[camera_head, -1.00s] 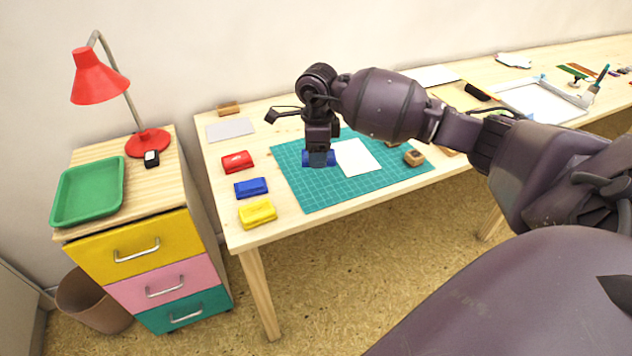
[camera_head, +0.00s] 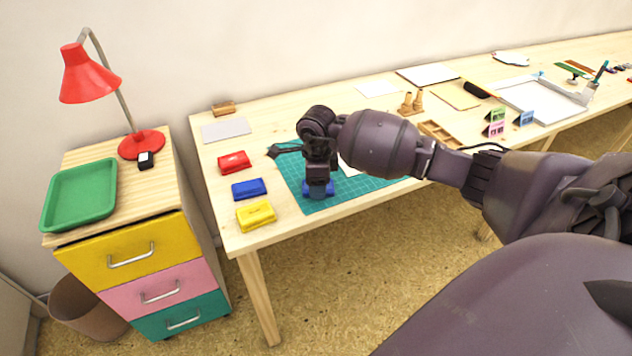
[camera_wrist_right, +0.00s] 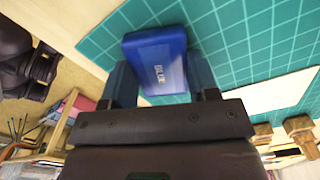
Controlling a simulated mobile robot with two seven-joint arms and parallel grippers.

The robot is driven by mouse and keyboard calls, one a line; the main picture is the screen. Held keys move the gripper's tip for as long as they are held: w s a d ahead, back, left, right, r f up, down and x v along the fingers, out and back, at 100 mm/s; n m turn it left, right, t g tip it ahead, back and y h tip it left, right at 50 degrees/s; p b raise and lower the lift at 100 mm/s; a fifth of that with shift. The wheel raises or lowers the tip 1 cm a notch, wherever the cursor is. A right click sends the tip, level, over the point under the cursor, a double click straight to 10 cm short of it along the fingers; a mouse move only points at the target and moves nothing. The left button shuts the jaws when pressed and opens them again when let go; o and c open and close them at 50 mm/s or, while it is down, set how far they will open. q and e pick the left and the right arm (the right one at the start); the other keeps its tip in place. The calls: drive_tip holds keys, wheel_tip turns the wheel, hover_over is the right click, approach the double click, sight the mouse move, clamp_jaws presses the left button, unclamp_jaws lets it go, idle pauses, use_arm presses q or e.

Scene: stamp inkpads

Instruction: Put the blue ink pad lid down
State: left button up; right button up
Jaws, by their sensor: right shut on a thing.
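My right gripper (camera_head: 318,190) is low over the near left part of the green cutting mat (camera_head: 293,172). It is shut on the blue ink pad lid (camera_wrist_right: 158,60), which reads "BLUE" and lies between the two fingers in the wrist view. In the head view only blue edges of the lid show below the gripper. I cannot tell whether the lid touches the mat. The blue ink pad (camera_head: 249,188) sits on the table left of the mat, between the red pad (camera_head: 234,162) and the yellow pad (camera_head: 256,215). My left gripper is not in view.
A white paper (camera_wrist_right: 270,95) lies on the mat beside the lid. Wooden stamps (camera_wrist_right: 300,128) show near the paper. A grey sheet (camera_head: 226,130) lies at the back left. The table's front edge is close to the mat.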

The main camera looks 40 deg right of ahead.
drive_tip(key=shift+f, duration=0.2)
drive_tip(key=o, duration=0.9)
drive_tip(key=shift+r, duration=0.1)
